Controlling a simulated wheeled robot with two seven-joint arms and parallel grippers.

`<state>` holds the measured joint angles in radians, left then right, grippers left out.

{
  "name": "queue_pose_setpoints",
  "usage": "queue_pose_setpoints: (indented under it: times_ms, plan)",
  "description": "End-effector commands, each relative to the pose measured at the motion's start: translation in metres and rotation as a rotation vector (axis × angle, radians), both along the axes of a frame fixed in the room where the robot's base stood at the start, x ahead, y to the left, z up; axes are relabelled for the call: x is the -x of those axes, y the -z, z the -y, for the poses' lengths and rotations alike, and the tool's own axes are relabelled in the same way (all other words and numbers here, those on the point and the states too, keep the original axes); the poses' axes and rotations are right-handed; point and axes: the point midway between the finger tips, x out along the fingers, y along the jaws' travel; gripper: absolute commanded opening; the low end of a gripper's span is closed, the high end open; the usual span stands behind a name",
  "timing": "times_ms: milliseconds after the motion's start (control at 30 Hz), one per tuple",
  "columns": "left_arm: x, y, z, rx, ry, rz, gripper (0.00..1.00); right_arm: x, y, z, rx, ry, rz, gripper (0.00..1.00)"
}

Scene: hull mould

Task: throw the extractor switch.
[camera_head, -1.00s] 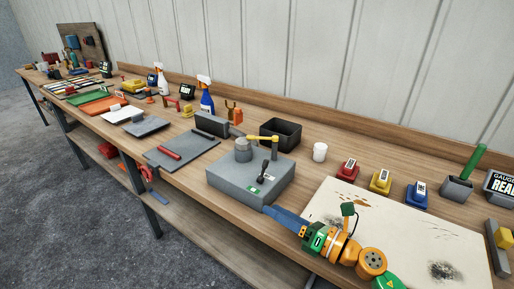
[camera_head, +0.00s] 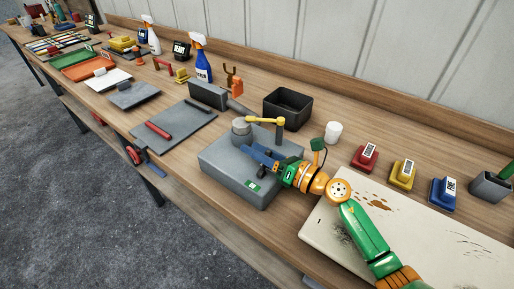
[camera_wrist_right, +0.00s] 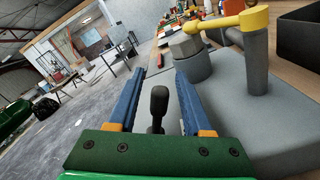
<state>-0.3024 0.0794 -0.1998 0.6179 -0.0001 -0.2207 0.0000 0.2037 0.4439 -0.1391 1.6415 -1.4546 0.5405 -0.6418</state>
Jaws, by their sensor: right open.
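A grey box (camera_head: 232,180) sits on the bench with a round grey knob (camera_head: 241,128) and a yellow-handled post (camera_head: 265,121) on top. The box also shows in the right wrist view (camera_wrist_right: 240,115). The black switch lever (camera_wrist_right: 158,105) stands upright between the two blue fingers of my right gripper (camera_wrist_right: 155,75) in that view, with a gap on each side. In the head view my right gripper (camera_head: 254,156) reaches over the box from the right and mostly hides the lever. It is open and holds nothing. My left gripper is not in view.
A black bin (camera_head: 287,108) and a white cup (camera_head: 333,132) stand behind the box. A stained pale board (camera_head: 420,235) lies to the right, with red (camera_head: 364,158), yellow (camera_head: 402,175) and blue (camera_head: 443,194) blocks behind it. A grey plate (camera_head: 175,128) lies left.

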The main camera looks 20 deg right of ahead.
Motion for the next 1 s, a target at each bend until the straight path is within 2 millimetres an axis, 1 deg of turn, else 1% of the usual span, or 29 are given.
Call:
queue_pose_setpoints:
  times_ms: [167,267,300,367,733,1000]
  plan:
    - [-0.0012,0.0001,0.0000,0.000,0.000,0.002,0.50,-0.0002,0.0003,-0.0002,-0.001,0.000,-0.001,0.50]
    - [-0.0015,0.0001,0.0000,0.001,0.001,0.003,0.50,-0.0001,0.0002,-0.0001,-0.001,0.000,-0.001,0.26]
    - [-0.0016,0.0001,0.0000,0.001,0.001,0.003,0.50,-0.0001,0.0002,-0.0001,-0.001,0.000,-0.001,0.15]
    - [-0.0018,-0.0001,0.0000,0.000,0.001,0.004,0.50,-0.0001,0.0002,-0.0001,-0.001,0.000,-0.001,0.00]
    - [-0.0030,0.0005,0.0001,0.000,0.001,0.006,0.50,0.0008,-0.0005,-0.0010,0.018,0.000,0.015,0.00]
    - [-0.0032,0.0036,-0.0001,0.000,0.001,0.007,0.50,0.0050,-0.0031,-0.0063,0.141,-0.001,0.111,0.00]
